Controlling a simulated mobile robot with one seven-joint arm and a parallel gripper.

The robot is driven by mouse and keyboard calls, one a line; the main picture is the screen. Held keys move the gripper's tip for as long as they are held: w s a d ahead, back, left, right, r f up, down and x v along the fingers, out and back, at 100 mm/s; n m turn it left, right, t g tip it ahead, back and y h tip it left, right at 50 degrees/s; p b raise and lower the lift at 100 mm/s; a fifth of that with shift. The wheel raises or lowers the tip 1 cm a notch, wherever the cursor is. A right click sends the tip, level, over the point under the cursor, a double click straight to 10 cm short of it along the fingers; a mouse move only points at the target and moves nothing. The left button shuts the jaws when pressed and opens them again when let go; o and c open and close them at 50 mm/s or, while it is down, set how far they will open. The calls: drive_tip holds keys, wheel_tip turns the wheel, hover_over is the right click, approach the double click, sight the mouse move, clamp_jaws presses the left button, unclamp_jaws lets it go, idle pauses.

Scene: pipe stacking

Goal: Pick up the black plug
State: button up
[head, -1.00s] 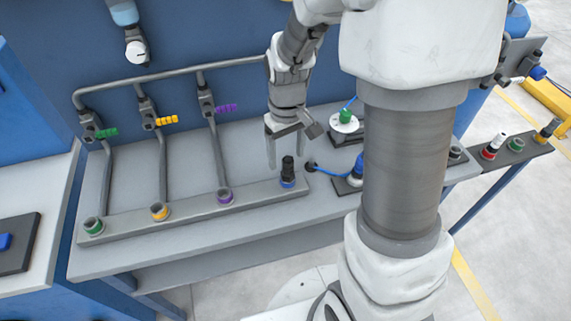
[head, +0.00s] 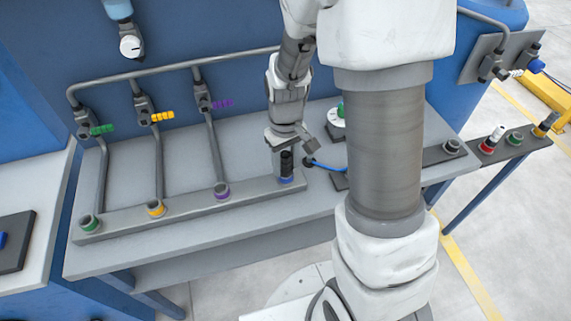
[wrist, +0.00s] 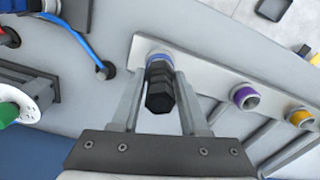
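The black plug (head: 287,164) stands upright in the blue-ringed socket (head: 286,180) at the right end of the grey socket bar (head: 187,203). In the wrist view the plug (wrist: 160,92) is in the middle, with the blue ring just beyond it. My gripper (head: 284,158) is lowered over the plug, pointing down. Its two fingers (wrist: 161,86) stand on either side of the plug, with narrow gaps that look to remain. The gripper appears open around it; contact at the fingertips is hard to see.
Purple (head: 221,190), yellow (head: 156,208) and green (head: 90,223) sockets line the bar to the left. Bent pipes with coloured valves rise behind them. A blue cable (head: 327,166) runs close to the right of the plug. The bench front is clear.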

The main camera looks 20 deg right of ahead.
clamp_jaws()
idle(0.9)
